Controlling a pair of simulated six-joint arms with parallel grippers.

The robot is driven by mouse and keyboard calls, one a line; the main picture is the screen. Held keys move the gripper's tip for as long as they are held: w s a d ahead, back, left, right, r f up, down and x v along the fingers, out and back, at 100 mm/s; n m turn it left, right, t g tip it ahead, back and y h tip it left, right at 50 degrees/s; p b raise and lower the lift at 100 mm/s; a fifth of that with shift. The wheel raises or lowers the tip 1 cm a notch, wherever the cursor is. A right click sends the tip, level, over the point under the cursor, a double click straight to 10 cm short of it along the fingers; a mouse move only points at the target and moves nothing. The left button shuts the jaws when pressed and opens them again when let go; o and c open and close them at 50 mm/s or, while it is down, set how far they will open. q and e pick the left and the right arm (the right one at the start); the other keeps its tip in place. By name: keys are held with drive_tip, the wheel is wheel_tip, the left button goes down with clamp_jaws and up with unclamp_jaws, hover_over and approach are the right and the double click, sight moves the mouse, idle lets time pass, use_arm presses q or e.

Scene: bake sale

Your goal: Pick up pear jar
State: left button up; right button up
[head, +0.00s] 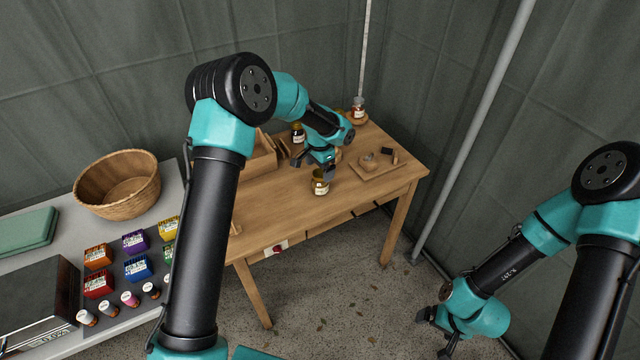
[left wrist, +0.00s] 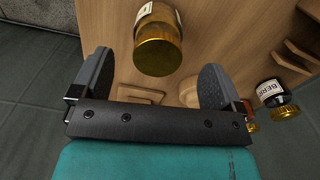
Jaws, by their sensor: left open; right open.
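A jar with a gold lid and a pale label (head: 320,183) stands near the front edge of the wooden table; its label text is not readable. In the left wrist view the same gold-lidded jar (left wrist: 158,42) lies ahead of and between my spread fingers. My left gripper (head: 322,168) is open and empty, just above and behind the jar in the head view. The left fingers (left wrist: 154,80) do not grip anything. My right gripper (head: 437,330) is open and empty, low over the floor at the right, away from the table.
A dark jar (head: 298,134) stands behind my left gripper, and another jar (head: 358,108) is at the table's back corner. A wooden board (head: 380,172) with small items lies right of the jar. A wicker basket (head: 118,184) and colored boxes sit on the left counter.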

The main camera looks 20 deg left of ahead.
sight(320, 173)
use_arm(q)
drive_tip(key=shift+f, duration=0.15)
drive_tip(key=shift+s+f, duration=0.15)
drive_tip(key=shift+f, duration=2.45)
drive_tip(key=c, duration=1.2)
